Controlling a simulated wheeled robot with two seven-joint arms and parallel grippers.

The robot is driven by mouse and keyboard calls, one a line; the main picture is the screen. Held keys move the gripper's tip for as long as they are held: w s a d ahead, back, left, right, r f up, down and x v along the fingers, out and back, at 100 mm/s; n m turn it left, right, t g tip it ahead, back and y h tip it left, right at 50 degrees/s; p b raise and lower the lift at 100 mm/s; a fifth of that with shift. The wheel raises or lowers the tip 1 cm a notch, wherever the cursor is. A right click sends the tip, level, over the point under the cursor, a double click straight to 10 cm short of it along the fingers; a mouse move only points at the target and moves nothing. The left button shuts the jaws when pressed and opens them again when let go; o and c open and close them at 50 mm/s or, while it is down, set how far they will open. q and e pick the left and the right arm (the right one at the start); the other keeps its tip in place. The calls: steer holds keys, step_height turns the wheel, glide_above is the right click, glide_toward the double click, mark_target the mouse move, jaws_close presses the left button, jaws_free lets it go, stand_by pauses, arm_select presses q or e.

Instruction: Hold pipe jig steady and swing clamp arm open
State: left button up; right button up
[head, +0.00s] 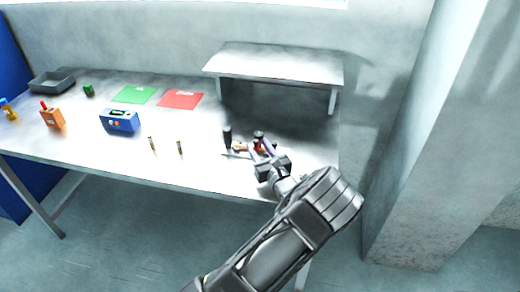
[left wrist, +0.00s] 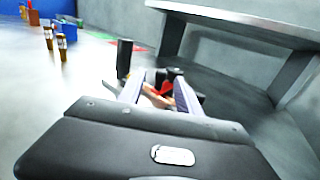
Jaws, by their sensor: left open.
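The pipe jig (head: 262,146) sits near the right front of the table, below the raised shelf. It has red and black parts and an orange-copper piece, and it also shows in the left wrist view (left wrist: 168,88). A black upright handle (head: 227,138) stands at its left, also seen in the left wrist view (left wrist: 124,58). My left gripper (head: 262,148) is open, with its fingers reaching over the near side of the jig. In the left wrist view the fingers (left wrist: 160,84) stand on both sides of the copper piece. Contact cannot be told. My right gripper is not in view.
A raised shelf (head: 275,66) stands behind the jig. To the left are a blue box (head: 120,120), an orange block (head: 52,116), two small brass-coloured pieces (head: 180,147), green (head: 134,95) and red (head: 181,99) mats, and a grey tray (head: 52,81). The table's right edge is close.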

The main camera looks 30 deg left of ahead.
arm_select(q)
jaws_close()
stand_by(1.1)
steer(key=shift+c, duration=0.4)
jaws_free()
steer(key=shift+c, duration=0.4)
jaws_close()
stand_by(0.9)
steer(key=shift+o, duration=0.8)
jaws_free()
